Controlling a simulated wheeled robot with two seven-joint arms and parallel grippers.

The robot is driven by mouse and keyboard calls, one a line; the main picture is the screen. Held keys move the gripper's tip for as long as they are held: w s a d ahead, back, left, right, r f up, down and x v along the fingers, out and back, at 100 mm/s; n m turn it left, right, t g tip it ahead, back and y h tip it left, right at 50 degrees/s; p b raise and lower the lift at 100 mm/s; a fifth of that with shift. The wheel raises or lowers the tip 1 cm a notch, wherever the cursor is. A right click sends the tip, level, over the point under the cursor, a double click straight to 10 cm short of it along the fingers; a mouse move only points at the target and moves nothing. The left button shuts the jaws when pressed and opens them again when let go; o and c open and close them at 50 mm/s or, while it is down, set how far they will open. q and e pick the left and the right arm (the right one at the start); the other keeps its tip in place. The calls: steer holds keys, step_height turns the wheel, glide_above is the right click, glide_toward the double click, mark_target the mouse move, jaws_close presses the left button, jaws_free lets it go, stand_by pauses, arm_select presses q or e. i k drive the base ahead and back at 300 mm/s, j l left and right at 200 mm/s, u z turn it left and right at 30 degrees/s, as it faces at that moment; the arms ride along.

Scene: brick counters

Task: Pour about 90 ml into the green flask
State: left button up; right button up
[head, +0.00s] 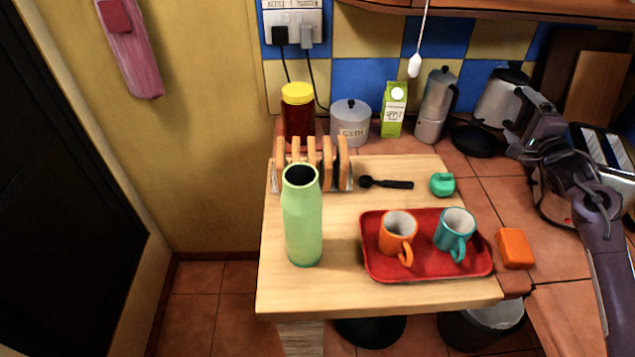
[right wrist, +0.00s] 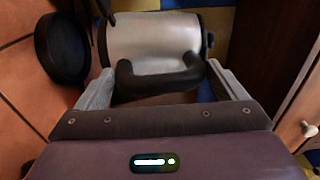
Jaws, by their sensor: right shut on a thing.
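The green flask (head: 302,222) stands upright and open-topped on the light wooden board (head: 345,295), in the head view. Its inside looks dark and I cannot see any level. A small green cap (head: 442,184) lies on the board. The silver kettle (head: 494,103) stands at the back right by the wall. It fills the top of the right wrist view (right wrist: 155,38), with its black handle (right wrist: 157,82) nearest me. My right gripper (head: 521,98) is shut on the kettle's handle, far to the right of the flask. My left gripper is not in view.
A red tray (head: 420,267) holds an orange mug (head: 397,234) and a teal mug (head: 456,232). A toast rack, a black scoop (head: 385,183), a jar, a canister, a juice carton and a moka pot (head: 435,105) stand nearby. An orange block (head: 515,248) is right of the tray.

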mark_target(300, 200)
steer(key=k, duration=0.85)
